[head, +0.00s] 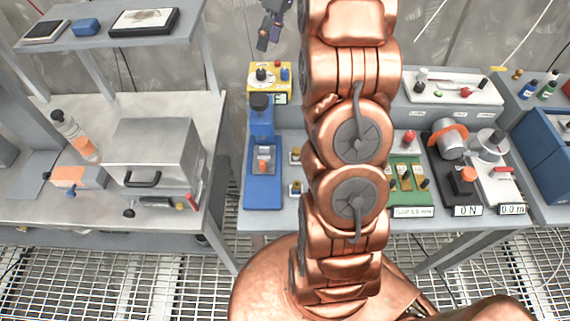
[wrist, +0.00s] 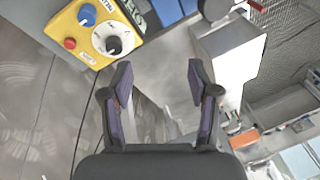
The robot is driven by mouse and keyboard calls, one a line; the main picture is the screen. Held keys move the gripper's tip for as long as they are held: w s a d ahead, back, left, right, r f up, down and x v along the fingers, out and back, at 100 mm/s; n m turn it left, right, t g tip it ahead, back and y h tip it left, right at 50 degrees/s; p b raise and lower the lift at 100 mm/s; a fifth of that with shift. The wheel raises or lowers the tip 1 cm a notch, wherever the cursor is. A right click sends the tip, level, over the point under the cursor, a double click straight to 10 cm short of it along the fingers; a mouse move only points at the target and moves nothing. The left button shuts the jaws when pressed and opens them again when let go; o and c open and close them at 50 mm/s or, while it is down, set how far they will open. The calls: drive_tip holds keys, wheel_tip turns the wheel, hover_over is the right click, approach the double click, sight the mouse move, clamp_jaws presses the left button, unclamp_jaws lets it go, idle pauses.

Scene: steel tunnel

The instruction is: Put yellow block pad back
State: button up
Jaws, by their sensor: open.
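My gripper (wrist: 159,82) is open, with nothing between its two dark fingers in the wrist view. In the head view my gripper (head: 270,27) is near the top edge, above and behind the yellow control box. I cannot pick out a separate yellow block pad for certain. The yellow control box (head: 268,77), with a dial and coloured buttons, stands at the back left of the middle bench. It also shows at the upper left of the wrist view (wrist: 97,36), apart from the fingers. My arm hides the middle of the bench.
A blue press (head: 262,150) stands on the middle bench (head: 330,215). A metal box (head: 152,150), a spray bottle (head: 75,135) and an orange-topped block (head: 80,178) occupy the left bench. A raised shelf (head: 95,45) stands above it. Instruments crowd the right side.

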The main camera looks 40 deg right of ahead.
drive_tip(key=s+a+m+g+h, duration=0.1)
drive_tip(key=s+a+m+g, duration=0.15)
drive_tip(key=s+a, duration=1.3)
drive_tip(key=s+a+f+m+h, duration=0.1)
drive_tip(key=s+a+f, duration=0.2)
drive_tip(key=s, duration=0.7)
drive_tip(key=s+a+f+m+h, duration=0.1)
drive_tip(key=s+a+f+m, duration=0.1)
drive_tip(key=s, duration=0.7)
drive_tip(key=shift+s+a+f, duration=0.35)
drive_tip(key=shift+a+f, duration=0.15)
drive_tip(key=shift+a, duration=0.1)
drive_tip(key=shift+d, duration=0.1)
